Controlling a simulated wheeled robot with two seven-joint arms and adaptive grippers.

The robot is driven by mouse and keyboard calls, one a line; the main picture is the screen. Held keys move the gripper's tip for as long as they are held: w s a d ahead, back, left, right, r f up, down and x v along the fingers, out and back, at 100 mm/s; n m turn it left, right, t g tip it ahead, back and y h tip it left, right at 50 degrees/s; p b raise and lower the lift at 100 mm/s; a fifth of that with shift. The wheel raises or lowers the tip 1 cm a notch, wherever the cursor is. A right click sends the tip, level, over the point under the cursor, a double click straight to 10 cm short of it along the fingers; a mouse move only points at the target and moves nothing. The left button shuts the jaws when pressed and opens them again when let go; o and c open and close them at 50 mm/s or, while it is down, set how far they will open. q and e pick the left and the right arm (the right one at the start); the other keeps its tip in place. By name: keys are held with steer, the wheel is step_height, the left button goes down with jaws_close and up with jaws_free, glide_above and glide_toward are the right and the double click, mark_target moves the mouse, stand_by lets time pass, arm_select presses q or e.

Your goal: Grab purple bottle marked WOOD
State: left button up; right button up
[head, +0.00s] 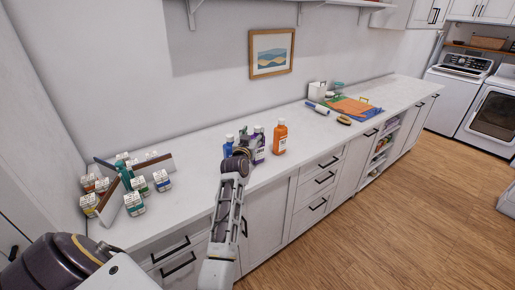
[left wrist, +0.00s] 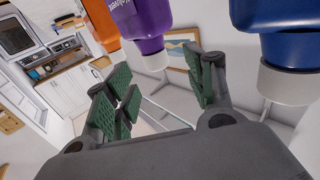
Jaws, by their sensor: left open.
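The purple bottle (head: 261,153) stands on the white counter between a blue bottle (head: 228,147) and an orange bottle (head: 280,138). My left gripper (head: 243,150) is at the bottles and partly hides the purple one. In the left wrist view the purple bottle (left wrist: 149,27) appears upside down, with its white cap just beyond the open fingers. My left gripper (left wrist: 160,88) is open, with green pads and nothing between them. White lettering on the purple bottle is cut off, so I cannot read it fully. My right gripper is not in view.
The blue bottle (left wrist: 285,45) is close on the right in the left wrist view; the orange bottle (left wrist: 101,28) is at the left. Several small jars (head: 134,204) stand at the counter's left. Bare counter (head: 190,165) lies between jars and bottles. Craft items (head: 350,106) lie farther right.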

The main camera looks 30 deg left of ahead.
mark_target(256, 129)
arm_select(q)
steer(key=shift+w+a, duration=0.15)
steer(key=shift+w, duration=0.25)
steer(key=shift+w, duration=0.15)
steer(key=shift+p+x, duration=0.35)
steer(key=shift+x, duration=2.1)
jaws_close()
steer(key=shift+r, duration=0.15)
